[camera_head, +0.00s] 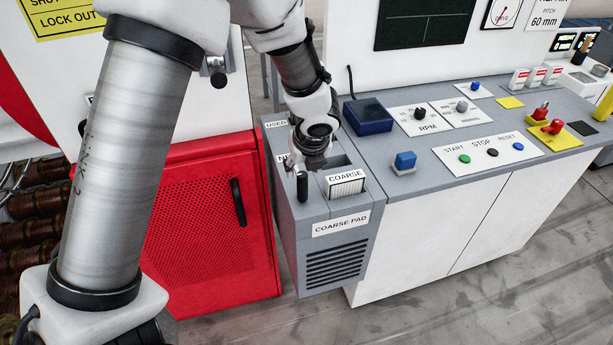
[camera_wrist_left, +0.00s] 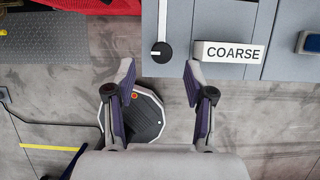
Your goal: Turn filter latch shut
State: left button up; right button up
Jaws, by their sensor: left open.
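The filter latch is a light bar with a black knob at its near end, and it shows in the left wrist view (camera_wrist_left: 160,50). It points straight away from the front edge, beside the cartridge. In the head view its black knob (camera_head: 302,187) stands up at the front of the grey filter box (camera_head: 335,220). The white COARSE filter cartridge (camera_head: 345,184) sits right of it; it also shows in the left wrist view (camera_wrist_left: 229,52). My left gripper (camera_head: 314,160) is above the box. In the left wrist view its fingers (camera_wrist_left: 160,75) are apart and empty, the knob beyond and between them.
A red perforated cabinet (camera_head: 205,215) with a black handle stands left of the box. The grey console (camera_head: 440,145) on the right carries a blue button block (camera_head: 404,162), knobs and push buttons. Bare floor lies in front.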

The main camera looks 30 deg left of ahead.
aim_at(304, 175)
pick_arm(q)
jog(key=b+x, duration=0.1)
jog(key=x, duration=0.4)
jog(key=shift+w+f, duration=0.2)
jog(key=shift+f, duration=0.05)
jog(key=shift+a+f, duration=0.15)
jog(key=shift+f, duration=0.1)
jog(key=shift+c, duration=0.4)
grip_shut()
